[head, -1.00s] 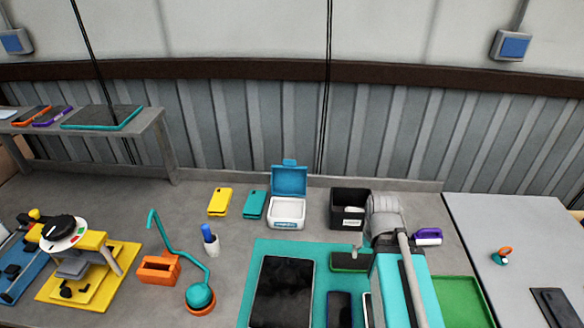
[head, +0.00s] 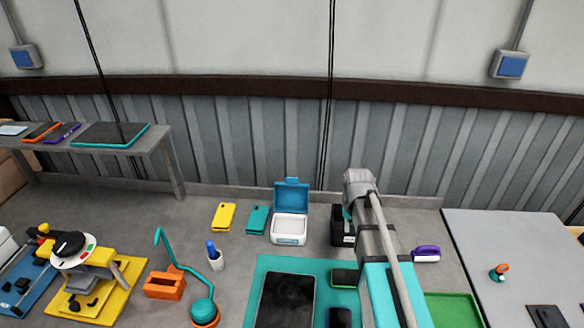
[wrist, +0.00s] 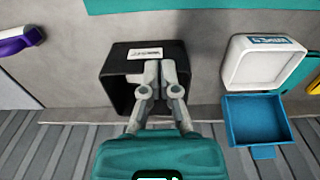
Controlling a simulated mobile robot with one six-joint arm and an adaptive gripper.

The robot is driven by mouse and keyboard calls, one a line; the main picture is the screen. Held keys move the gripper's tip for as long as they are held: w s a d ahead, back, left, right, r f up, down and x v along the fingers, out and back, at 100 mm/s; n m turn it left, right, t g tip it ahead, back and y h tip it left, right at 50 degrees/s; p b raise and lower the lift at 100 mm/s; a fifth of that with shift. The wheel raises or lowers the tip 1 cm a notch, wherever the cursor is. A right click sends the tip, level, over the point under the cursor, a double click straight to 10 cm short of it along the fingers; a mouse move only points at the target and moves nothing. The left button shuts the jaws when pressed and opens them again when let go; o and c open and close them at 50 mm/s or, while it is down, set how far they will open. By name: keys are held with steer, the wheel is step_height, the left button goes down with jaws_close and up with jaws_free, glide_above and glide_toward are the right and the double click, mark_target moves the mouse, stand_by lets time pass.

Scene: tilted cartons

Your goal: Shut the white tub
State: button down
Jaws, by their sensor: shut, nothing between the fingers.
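The white tub (head: 289,229) stands on the bench near the back wall with its blue lid (head: 291,195) hinged open and upright behind it. In the wrist view the tub (wrist: 264,62) is at the upper right, its lid (wrist: 257,119) swung open below it. My gripper (wrist: 161,66) is shut and empty, in front of the black box in the wrist view and apart from the tub. In the head view my arm hides the gripper's fingers.
A black box (head: 338,235) stands just right of the tub, partly behind my arm. A teal mat (head: 256,290) with devices lies in front. A purple-handled brush (head: 426,254) is right of my arm.

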steer(key=w+a+r+p, duration=0.5)
steer(key=w+a, duration=0.5)
steer(key=w, duration=0.3)
steer(key=w+a+r+p, duration=0.5)
steer(key=w+a, duration=0.5)
steer(key=w, duration=0.3)
steer(key=shift+w+r, duration=0.3)
steer(key=shift+r, duration=0.25)
steer(key=shift+a+f, duration=0.1)
steer(key=shift+f, duration=0.1)
step_height(320, 180, down, 10)
steer(key=b, duration=1)
steer(key=shift+s+r+p, duration=0.2)
steer(key=shift+s+r, duration=0.1)
steer(key=shift+s, duration=0.3)
steer(key=shift+s+r+p, duration=0.2)
steer(key=shift+s+r, duration=0.05)
steer(key=shift+s, duration=0.35)
steer(key=shift+s+r+p, duration=0.2)
steer(key=shift+s+r, duration=0.1)
steer(key=shift+s, duration=0.3)
steer(key=shift+s+t, duration=0.15)
steer(key=shift+t, duration=0.15)
